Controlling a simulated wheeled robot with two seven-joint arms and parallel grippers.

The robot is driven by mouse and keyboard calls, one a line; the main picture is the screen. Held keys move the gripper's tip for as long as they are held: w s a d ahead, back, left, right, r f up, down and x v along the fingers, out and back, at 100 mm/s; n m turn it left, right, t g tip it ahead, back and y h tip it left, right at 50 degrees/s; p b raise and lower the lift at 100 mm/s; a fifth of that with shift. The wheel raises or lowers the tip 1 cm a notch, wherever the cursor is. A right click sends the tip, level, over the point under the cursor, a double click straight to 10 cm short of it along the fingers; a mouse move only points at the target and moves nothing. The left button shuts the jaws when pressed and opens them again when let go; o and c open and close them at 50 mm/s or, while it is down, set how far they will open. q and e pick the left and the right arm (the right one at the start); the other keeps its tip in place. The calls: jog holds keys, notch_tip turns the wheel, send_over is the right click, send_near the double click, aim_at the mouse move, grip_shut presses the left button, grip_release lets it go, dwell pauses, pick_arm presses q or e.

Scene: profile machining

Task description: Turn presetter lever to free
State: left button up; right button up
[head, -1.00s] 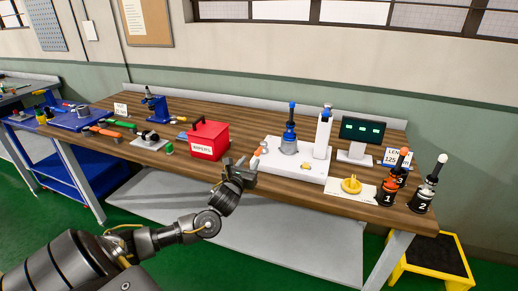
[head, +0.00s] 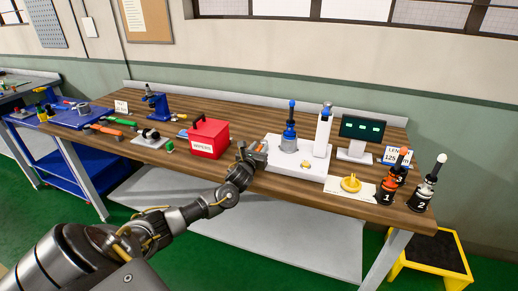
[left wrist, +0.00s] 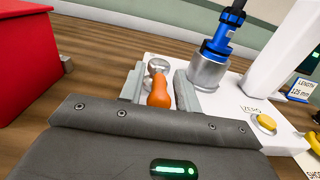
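The presetter is a white base (head: 272,172) with a column and a grey spindle pot (left wrist: 207,72) that holds a blue tool holder (head: 290,130). Its lever, with an orange handle (left wrist: 158,93) and a round metal hub, is at the base's left side. My left gripper (head: 257,151) is at that side of the presetter. In the left wrist view, my left gripper (left wrist: 158,82) is open, its fingers on either side of the orange handle with gaps visible. In the head view, the gripper mostly hides the lever. My right gripper is not in view.
A red box (head: 209,140) stands close to the left of my left gripper. A yellow round part (head: 351,184) lies on a white card, with black tool holders (head: 387,189) at the right. A display (head: 361,130) stands behind. A yellow ZERO button (left wrist: 266,123) is on the base.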

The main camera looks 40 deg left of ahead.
pick_arm(q)
grip_shut()
